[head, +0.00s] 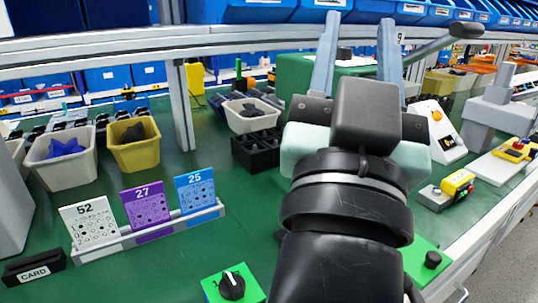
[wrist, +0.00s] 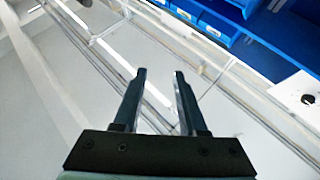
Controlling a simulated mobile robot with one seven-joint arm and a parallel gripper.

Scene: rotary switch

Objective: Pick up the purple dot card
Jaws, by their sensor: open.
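The purple dot card (head: 147,204), marked 27, stands upright in a light grey card rack (head: 112,242) on the green bench at the left of the head view. A white card (head: 90,221) marked 52 stands to its left and a blue card (head: 195,190) marked 25 to its right. My gripper (head: 358,42) is raised at the right of the centre, well apart from the cards, fingers pointing up and away. In the wrist view its two fingers (wrist: 159,75) are spread with nothing between them. The cards are not in the wrist view.
A green block with a black rotary knob (head: 232,286) sits at the front, between rack and arm. A black CARD holder (head: 34,268) lies at the front left. Grey and yellow bins (head: 134,144) stand behind the rack. A metal post (head: 181,105) rises there, and a rail crosses above.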

